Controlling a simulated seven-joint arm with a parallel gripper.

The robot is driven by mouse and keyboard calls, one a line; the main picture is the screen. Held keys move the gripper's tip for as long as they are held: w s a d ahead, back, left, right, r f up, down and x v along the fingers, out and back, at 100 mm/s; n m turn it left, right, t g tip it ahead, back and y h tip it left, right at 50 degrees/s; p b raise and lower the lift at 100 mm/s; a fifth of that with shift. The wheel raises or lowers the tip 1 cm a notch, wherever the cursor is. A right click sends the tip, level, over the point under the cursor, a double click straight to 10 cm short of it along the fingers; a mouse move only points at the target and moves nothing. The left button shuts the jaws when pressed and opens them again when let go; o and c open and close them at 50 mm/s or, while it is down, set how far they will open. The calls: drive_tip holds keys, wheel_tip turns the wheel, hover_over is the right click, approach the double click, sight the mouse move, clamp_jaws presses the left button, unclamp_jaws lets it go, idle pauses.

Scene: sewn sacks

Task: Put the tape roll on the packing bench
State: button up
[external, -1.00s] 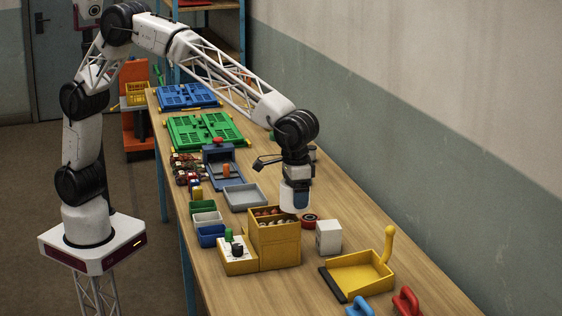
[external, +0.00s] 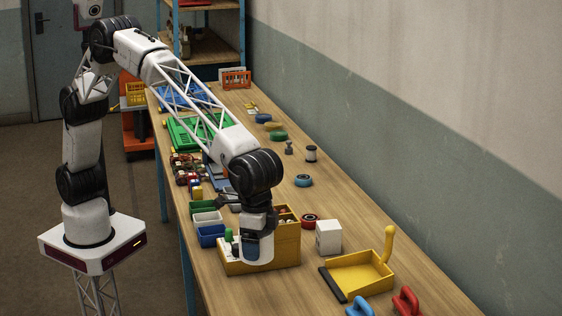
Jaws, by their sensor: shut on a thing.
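My gripper (external: 252,258) is low in front of the yellow box (external: 287,250), over the small white-topped yellow tray (external: 233,267). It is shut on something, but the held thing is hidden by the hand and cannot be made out. Roll-like rings lie on the wooden packing bench (external: 350,232): a red and black ring (external: 310,221) behind the yellow box, and a blue ring with a dark centre (external: 303,180) farther back. I cannot tell which thing is the tape roll.
A white cube (external: 328,237) and a yellow dustpan-like tray (external: 360,275) stand to the right. Green (external: 207,219) and blue (external: 211,236) bins sit to the left. Bare bench lies along the wall side.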

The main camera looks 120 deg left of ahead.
sight(267, 292)
drive_tip(key=shift+f, duration=1.75)
drive_tip(key=shift+f, duration=2.5)
drive_tip(key=shift+f, duration=0.1)
drive_tip(key=shift+f, duration=2.4)
drive_tip(key=shift+f, duration=0.1)
drive_tip(key=o, duration=0.7)
drive_tip(key=shift+o, duration=0.2)
